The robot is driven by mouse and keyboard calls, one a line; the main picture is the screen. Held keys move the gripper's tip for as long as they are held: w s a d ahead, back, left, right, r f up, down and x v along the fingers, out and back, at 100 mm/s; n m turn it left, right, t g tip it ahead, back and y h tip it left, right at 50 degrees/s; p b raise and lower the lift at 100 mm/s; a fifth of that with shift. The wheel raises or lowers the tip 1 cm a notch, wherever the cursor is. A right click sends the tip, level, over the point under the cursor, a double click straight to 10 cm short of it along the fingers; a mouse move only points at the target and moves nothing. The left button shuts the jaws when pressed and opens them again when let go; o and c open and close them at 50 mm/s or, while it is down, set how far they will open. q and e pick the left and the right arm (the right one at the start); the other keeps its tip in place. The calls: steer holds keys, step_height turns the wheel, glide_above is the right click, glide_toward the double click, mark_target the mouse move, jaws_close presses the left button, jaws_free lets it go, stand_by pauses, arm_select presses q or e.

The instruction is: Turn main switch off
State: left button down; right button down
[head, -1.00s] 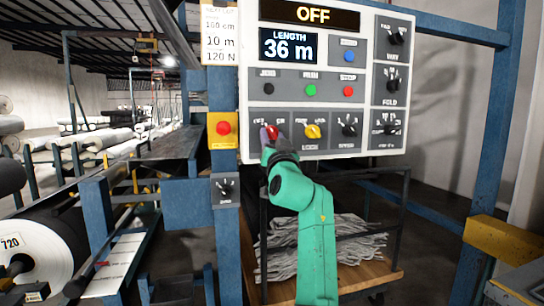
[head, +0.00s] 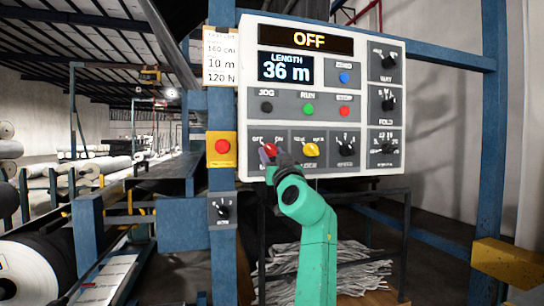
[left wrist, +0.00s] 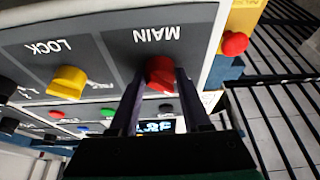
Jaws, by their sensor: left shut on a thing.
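The main switch (head: 270,150) is a red rotary knob at the lower left of the white control panel (head: 397,165). In the left wrist view the red knob (left wrist: 160,72) sits under the upside-down label MAIN. My left gripper (head: 268,158) is shut on this knob, one dark finger on each side of it; it also shows in the left wrist view (left wrist: 155,95). The gripper partly hides the knob in the head view. The panel's top display (head: 309,39) reads OFF. My right gripper is not in view.
The yellow lock knob (head: 310,149) is just right of the main switch. A red button on a yellow box (head: 222,148) is to the left. Above are black, green and red buttons and a LENGTH display (head: 286,68) reading 36 m. Blue posts frame the panel.

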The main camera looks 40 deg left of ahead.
arm_select(q)
steer(key=shift+c, duration=1.8)
jaws_free()
steer(key=shift+d, duration=0.1)
steer(key=shift+s+d+f, duration=0.1)
steer(key=shift+d+f, duration=0.1)
steer(key=b+v, duration=0.2)
steer(key=v, duration=1.2)
steer(key=shift+b, duration=0.4)
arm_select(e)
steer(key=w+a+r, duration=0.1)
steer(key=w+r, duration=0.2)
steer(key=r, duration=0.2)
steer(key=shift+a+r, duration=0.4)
arm_select(q)
steer(key=shift+a, duration=0.1)
